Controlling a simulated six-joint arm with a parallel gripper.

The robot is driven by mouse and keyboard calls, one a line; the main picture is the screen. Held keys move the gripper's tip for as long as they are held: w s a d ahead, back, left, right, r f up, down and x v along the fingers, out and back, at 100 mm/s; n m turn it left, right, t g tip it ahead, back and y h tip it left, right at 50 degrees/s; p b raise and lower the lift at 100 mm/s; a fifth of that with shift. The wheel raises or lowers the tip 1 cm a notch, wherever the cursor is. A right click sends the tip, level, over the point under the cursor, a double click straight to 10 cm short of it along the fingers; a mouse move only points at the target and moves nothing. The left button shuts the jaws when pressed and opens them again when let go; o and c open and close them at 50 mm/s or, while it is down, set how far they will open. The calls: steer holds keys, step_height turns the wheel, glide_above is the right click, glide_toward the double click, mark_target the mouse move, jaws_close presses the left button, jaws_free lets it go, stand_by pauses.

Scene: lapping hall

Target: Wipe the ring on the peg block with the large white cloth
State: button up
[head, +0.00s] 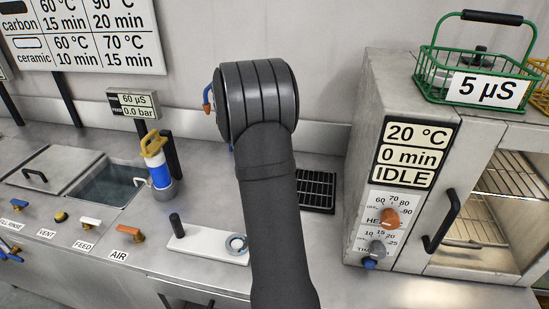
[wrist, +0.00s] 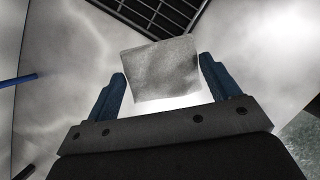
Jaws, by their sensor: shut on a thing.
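The peg block (head: 205,246) is a low white slab on the steel bench, with a dark upright peg (head: 177,225) at its left end. The ring (head: 237,244), grey-blue, is at its right end, beside my arm. In the wrist view my gripper (wrist: 163,68) has two blue fingers shut on the white cloth (wrist: 160,82), a pale grey, roughly square piece between and beyond them. In the head view my arm hides the gripper and cloth. The peg block and ring do not clearly show in the wrist view.
A black grate (head: 316,190) lies right of my arm and shows in the wrist view (wrist: 150,12). Right stands an oven (head: 376,150) with a green basket (head: 475,70) on top. Left are a sink (head: 105,188), a blue-and-white cylinder (head: 157,165) and valve levers (head: 130,233).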

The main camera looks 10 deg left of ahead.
steer(key=s, duration=2.1)
steer(key=shift+s+a+f, duration=0.1)
steer(key=shift+a+f, duration=0.05)
steer(key=shift+f, duration=1.85)
steer(key=shift+s+a+f, duration=0.1)
steer(key=shift+a+f, duration=0.05)
steer(key=shift+f, duration=1.8)
steer(key=shift+a+f, duration=0.15)
steer(key=shift+a, duration=1)
steer(key=shift+a+f, duration=0.1)
steer(key=shift+a, duration=1)
steer(key=shift+c, duration=0.3)
steer(key=shift+d, duration=2.3)
steer(key=a, duration=0.4)
steer(key=shift+d, duration=2)
step_height(320, 180, up, 8)
steer(key=shift+w, duration=0.1)
